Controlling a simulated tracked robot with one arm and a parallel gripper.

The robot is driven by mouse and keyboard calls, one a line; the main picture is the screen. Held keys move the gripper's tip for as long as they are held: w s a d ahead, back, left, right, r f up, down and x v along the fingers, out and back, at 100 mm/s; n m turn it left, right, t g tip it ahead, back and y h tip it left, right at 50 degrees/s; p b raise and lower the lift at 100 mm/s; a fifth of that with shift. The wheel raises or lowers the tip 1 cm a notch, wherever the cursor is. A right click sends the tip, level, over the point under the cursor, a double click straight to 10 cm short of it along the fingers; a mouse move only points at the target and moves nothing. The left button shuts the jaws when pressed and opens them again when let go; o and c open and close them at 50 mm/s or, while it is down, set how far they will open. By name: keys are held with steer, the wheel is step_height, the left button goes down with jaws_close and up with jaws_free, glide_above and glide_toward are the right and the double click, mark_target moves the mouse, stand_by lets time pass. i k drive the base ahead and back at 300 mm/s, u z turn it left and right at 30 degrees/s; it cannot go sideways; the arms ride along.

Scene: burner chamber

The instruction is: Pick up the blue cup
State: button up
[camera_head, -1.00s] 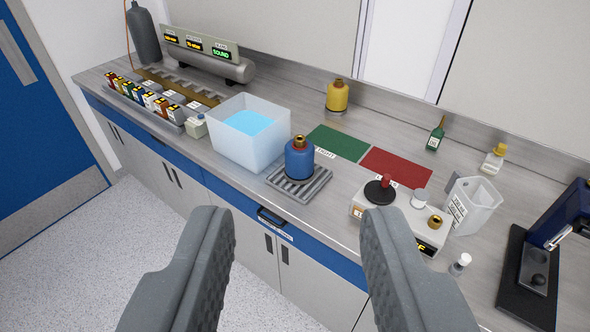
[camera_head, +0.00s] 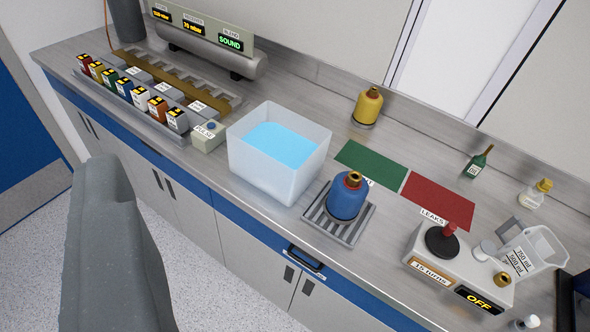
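No plain blue cup shows. The blue thing standing out on the bench is a rounded canister (camera_head: 346,197) with a red collar and a brass neck. It stands upright on a grey ribbed tray (camera_head: 322,222) near the bench's front edge. Only one finger of my gripper (camera_head: 112,245) is in view, large at the lower left. The other finger is out of the picture. Nothing shows against the visible finger, and the canister is apart from it, to the right and farther off. The gripper looks open.
A water-filled tub (camera_head: 280,150) stands left of the canister. Green (camera_head: 371,165) and red (camera_head: 438,201) mats lie behind it. A yellow canister (camera_head: 367,105) is farther back. A device reading OFF (camera_head: 458,265) and a clear jug (camera_head: 535,252) stand right.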

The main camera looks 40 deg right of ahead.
mark_target(349, 190)
steer(key=z, duration=0.05)
steer(key=i, duration=0.95)
steer(key=z, duration=0.4)
